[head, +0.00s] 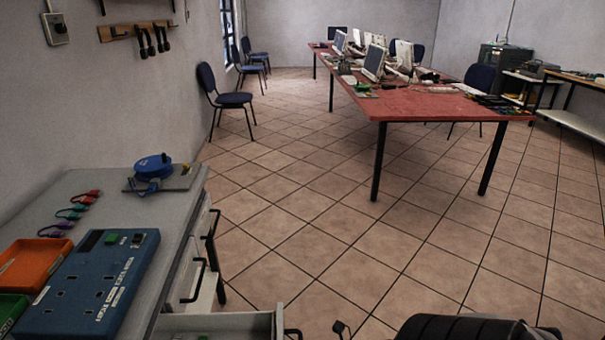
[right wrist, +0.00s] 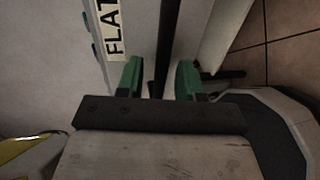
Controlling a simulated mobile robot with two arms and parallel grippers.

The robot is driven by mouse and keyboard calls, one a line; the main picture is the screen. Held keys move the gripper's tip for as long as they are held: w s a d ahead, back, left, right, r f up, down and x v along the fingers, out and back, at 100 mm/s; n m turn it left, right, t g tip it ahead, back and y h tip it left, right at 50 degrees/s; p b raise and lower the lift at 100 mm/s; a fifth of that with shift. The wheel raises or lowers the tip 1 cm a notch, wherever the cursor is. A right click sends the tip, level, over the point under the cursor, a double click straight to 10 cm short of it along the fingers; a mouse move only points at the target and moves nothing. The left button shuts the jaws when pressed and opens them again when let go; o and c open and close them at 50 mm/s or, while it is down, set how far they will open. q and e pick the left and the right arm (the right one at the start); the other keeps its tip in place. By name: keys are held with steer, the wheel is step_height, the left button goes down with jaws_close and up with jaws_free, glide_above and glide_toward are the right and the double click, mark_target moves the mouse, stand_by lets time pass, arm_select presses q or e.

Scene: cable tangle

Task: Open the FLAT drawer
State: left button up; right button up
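The FLAT label (right wrist: 115,28) is on a pale drawer front at the upper left of the right wrist view. A dark upright bar, apparently the drawer's handle (right wrist: 166,35), runs down beside it. My right gripper (right wrist: 159,80) has its green fingers apart, one on either side of the bar, with gaps showing. I cannot tell how deep the bar sits between them. In the head view the bench (head: 172,225) has dark-handled drawers on its right side; no label is readable there. My left gripper is not in view.
A pulled-out drawer (head: 220,325) juts from the bench at the bottom of the head view. The bench top holds a blue socket box (head: 90,285), an orange tray (head: 32,268), and a blue reel (head: 153,167).

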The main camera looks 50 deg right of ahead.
steer(key=v, duration=1)
steer(key=shift+s+d, duration=0.2)
